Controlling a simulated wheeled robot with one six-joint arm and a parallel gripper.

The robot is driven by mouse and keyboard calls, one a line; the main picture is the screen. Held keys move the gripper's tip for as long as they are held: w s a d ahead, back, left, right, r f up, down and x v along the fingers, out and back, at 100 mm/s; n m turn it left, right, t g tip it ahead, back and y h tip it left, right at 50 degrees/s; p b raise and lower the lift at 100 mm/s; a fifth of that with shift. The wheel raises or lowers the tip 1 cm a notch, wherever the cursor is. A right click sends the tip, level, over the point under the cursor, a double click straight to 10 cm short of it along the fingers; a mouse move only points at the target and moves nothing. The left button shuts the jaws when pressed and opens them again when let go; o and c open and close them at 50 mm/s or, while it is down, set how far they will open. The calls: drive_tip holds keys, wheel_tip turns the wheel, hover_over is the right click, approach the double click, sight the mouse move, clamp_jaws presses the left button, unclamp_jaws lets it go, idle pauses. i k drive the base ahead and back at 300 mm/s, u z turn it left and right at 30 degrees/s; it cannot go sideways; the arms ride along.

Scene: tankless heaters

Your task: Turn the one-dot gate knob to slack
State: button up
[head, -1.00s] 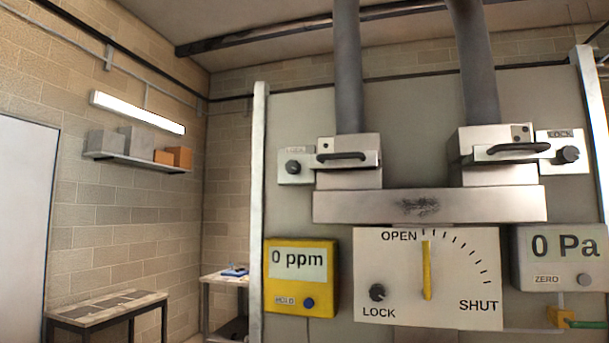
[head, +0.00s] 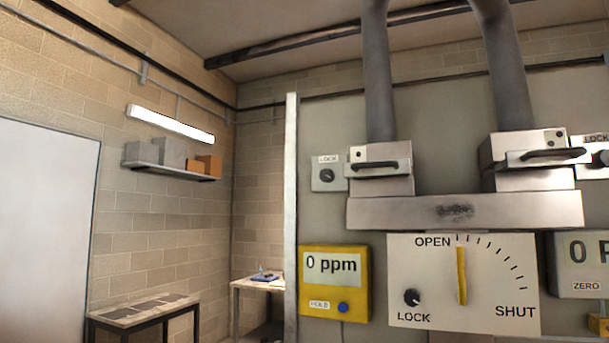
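The left gate (head: 382,181) is a pale metal box with a black handle under a grey pipe. Its small plate seems to bear one dot. Beside it on the left is a plate marked LOCK with a dark round knob (head: 327,175); its pointer direction is too small to tell. The right gate (head: 520,176) seems to bear two dots. Its LOCK knob (head: 602,158) is cut by the right picture edge. My gripper is not in view.
Below is a white dial panel (head: 437,290) with a yellow pointer upright near OPEN and its own LOCK knob (head: 411,297). A yellow meter (head: 336,283) reads 0 ppm. A table (head: 143,308) and a bench (head: 256,285) stand at left.

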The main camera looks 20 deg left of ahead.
sight(326, 175)
drive_tip(key=u, duration=0.4)
drive_tip(key=k, duration=0.5)
drive_tip(key=u, duration=0.9)
drive_tip(key=i, duration=0.9)
drive_tip(key=z, duration=0.1)
